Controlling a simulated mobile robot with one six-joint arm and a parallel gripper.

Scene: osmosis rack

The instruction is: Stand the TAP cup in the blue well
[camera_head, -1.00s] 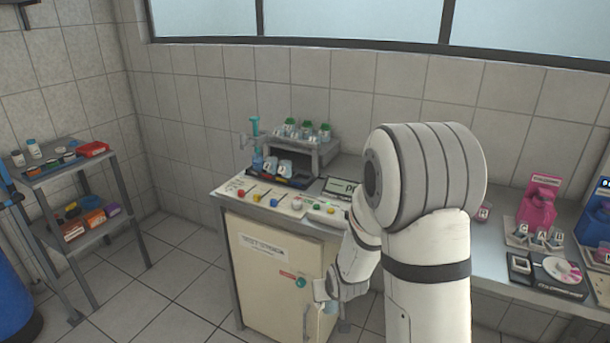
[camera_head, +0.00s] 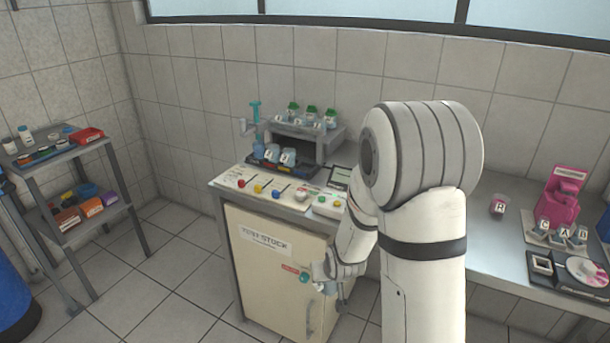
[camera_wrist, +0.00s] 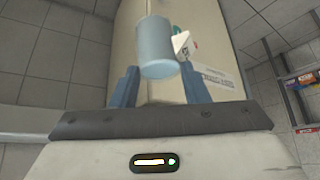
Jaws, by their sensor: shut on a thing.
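My gripper (camera_head: 326,287) hangs low in front of the cream cabinet. In the wrist view its two blue fingers (camera_wrist: 160,88) are shut on a pale blue cup (camera_wrist: 155,50). A white tag stands out from the cup's right side; its lettering is unreadable, so I cannot confirm it is the TAP cup. In the head view the held cup is mostly hidden by my gripper. A dark tray (camera_head: 306,176) at the rack's foot holds several pale blue cups (camera_head: 288,157) with white tags. I cannot make out the blue well there.
The grey osmosis rack (camera_head: 327,137) carries green-capped bottles. A panel (camera_head: 218,180) with coloured knobs lies along the bench's front edge, above the cabinet (camera_head: 262,270). To the right are a cup marked R (camera_head: 499,205) and a pink dispenser (camera_head: 560,200). A shelf (camera_head: 125,197) stands left.

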